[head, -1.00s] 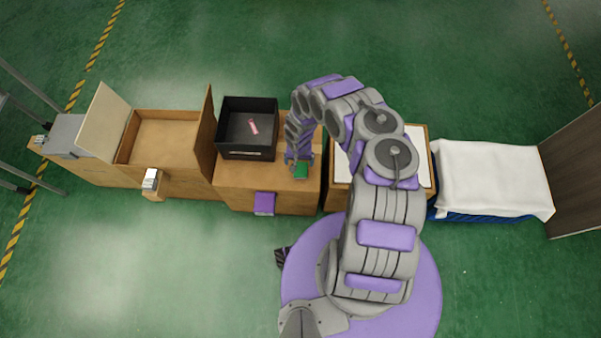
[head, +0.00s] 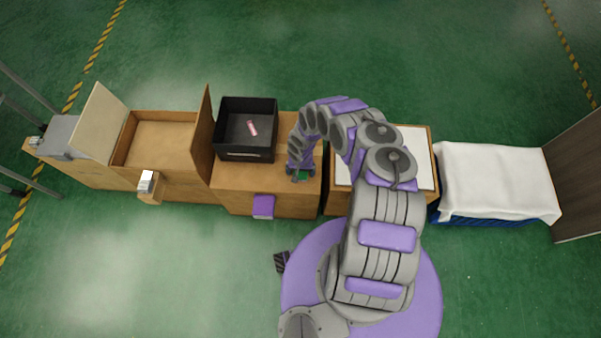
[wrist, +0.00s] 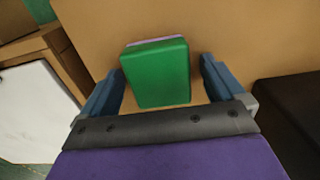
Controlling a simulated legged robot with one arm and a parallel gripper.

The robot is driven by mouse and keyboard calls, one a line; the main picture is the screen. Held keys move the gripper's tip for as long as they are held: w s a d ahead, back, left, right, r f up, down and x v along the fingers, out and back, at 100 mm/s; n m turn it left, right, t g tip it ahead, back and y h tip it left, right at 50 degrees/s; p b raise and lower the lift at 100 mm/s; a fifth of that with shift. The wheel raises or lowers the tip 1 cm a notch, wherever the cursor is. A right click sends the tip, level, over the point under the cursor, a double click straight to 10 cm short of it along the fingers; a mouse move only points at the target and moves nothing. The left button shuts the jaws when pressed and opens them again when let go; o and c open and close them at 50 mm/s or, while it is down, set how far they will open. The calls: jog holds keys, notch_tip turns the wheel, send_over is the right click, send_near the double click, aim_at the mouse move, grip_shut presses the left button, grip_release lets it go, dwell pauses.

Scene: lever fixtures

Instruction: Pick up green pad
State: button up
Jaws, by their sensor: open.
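The green pad (wrist: 158,74) lies on the wooden box top in the wrist view, with a thin pale purple layer along its far edge. My gripper (wrist: 163,82) is open, with one blue-grey finger on each side of the pad. A gap shows between the pad and the fingers, wider at the right finger. In the head view only a small bit of the green pad (head: 302,176) shows, since my gripper (head: 299,177) covers most of it.
A black bin (head: 246,155) holding a pink object (head: 252,128) stands left of my gripper. An open cardboard box (head: 160,145) is farther left. A white-topped box (head: 415,150) and a white cloth-covered crate (head: 495,178) stand to the right. A purple block (head: 263,206) is on the front face.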

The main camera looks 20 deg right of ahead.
jog(key=shift+c, duration=0.4)
jog(key=c, duration=1.1)
jog(key=shift+o, duration=0.2)
